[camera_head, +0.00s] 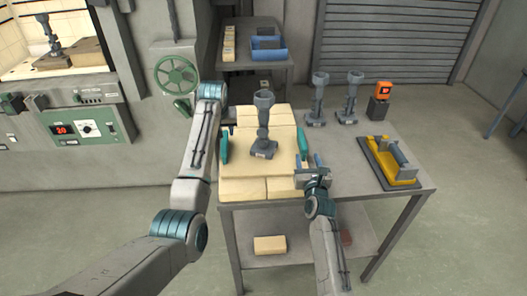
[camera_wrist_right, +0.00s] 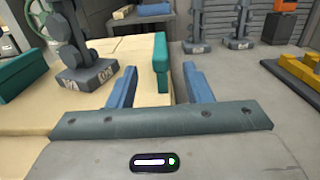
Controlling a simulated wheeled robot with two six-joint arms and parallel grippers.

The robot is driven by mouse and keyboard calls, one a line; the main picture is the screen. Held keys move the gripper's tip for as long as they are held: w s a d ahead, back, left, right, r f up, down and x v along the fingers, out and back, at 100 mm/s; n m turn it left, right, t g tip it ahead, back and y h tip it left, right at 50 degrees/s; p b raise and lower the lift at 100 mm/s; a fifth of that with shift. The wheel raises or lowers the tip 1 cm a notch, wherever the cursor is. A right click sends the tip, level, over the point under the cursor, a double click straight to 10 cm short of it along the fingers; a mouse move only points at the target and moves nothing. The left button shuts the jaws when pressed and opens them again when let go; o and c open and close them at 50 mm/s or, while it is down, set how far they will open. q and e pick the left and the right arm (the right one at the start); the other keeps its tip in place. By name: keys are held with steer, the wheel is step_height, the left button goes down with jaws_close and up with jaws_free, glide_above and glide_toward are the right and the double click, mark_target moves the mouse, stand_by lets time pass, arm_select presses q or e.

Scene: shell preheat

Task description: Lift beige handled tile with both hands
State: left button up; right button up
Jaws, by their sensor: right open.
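The beige tile (camera_head: 284,161) lies on the near table. It has a teal handle (camera_head: 303,143) at its right side and another teal handle (camera_head: 225,148) at its left side. A dark grey fitting (camera_head: 264,130) stands upright on the tile. My right gripper (camera_head: 313,163) is open and empty just in front of the right handle. In the right wrist view, that handle (camera_wrist_right: 160,62) shows beyond and between the spread fingers (camera_wrist_right: 160,88), apart from them. My left arm reaches over the left side of the tile; its gripper (camera_head: 229,128) is mostly hidden near the left handle.
Beige bricks (camera_head: 243,188) lie around the tile. Two grey fittings (camera_head: 318,100), an orange-topped device (camera_head: 381,100) and a yellow tool on a grey tray (camera_head: 368,160) stand to the right. A blue bin (camera_head: 268,49) is behind. An oven with a green panel (camera_head: 85,128) is at left.

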mark_target(224, 141)
arm_select(q)
steer(key=x, duration=1)
steer(key=shift+w+f, duration=0.15)
arm_select(e)
steer(key=w, duration=1)
steer(key=shift+w+a+f, duration=0.15)
steer(key=shift+a, duration=0.15)
arm_select(q)
jaws_close()
arm_select(e)
jaws_close()
steer(key=shift+r, duration=0.2)
